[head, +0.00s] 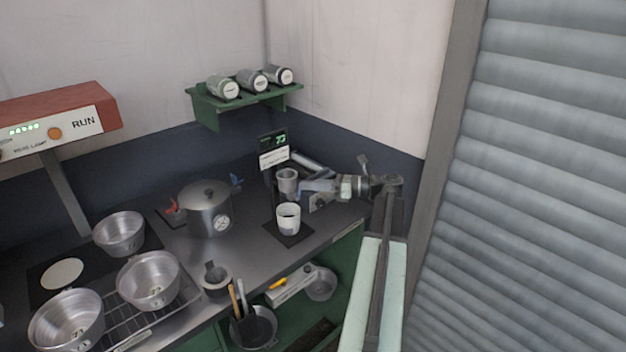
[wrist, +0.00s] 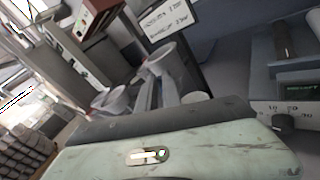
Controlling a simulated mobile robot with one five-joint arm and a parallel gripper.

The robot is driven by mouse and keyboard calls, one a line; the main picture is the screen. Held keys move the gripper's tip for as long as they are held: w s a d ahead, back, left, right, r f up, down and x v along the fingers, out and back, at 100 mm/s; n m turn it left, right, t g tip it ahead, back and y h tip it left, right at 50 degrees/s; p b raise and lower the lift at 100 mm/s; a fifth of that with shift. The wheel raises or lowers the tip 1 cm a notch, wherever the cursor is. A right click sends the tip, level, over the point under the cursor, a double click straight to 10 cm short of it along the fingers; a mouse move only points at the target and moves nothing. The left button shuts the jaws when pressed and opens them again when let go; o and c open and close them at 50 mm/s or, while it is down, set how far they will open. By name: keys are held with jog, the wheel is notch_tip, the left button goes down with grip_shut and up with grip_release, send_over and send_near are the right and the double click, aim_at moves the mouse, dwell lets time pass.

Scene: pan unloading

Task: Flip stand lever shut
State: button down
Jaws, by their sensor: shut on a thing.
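The stand (head: 270,160) is at the back right of the counter, with a small dark display reading 73 on top and a white label below it. A grey metal cup (head: 288,180) sits at the stand. My gripper (head: 306,188) reaches in from the right, just beside this cup. It is shut on a small part of the stand that seems to be its lever; the fingers largely hide it. In the wrist view grey round parts of the stand (wrist: 165,60) lie ahead, below a white label. A white cup (head: 289,218) stands upright on a dark mat in front.
A lidded pot (head: 208,209) with a round dial stands left of the stand. Several open pans (head: 150,280) are on the left. A small dark cup (head: 215,279) is near the front edge. Three jars lie on a green wall shelf (head: 243,100). A grey shutter (head: 560,180) is at right.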

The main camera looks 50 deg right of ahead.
jog(key=shift+a+r+n+g+p, duration=0.35)
jog(key=shift+r+n+p, duration=0.15)
jog(key=shift+p, duration=0.25)
jog(key=shift+f+h, duration=0.25)
jog(key=shift+h, duration=0.15)
jog(key=c, duration=1.5)
grip_release()
jog(key=shift+c, duration=0.2)
